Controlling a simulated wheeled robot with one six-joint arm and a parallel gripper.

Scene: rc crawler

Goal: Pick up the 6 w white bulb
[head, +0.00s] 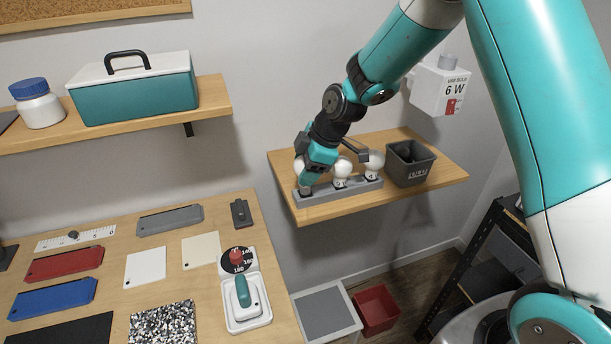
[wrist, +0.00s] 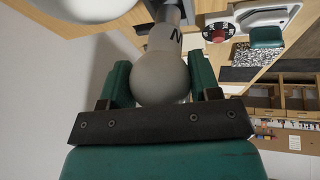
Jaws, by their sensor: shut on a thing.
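Several white bulbs stand in a grey rack on the right wooden shelf in the head view. My gripper (head: 308,178) is at the rack's left end, around the leftmost bulb (head: 299,166). In the wrist view, my gripper (wrist: 163,85) is shut on this bulb (wrist: 160,78), with a green finger on each side. Only part of a dark marking shows on its base, so its wattage cannot be read. The middle bulb (head: 342,167) and right bulb (head: 374,161) stand in the rack (head: 325,192). I cannot tell whether the held bulb is clear of its socket.
A dark grey bin (head: 410,163) stands right of the rack. A white wall box (head: 439,88) reads "USE BULB 6 W". A workbench (head: 205,285) with colored plates and a dial (head: 237,261) is at the lower left. A teal toolbox (head: 134,88) sits on the upper shelf.

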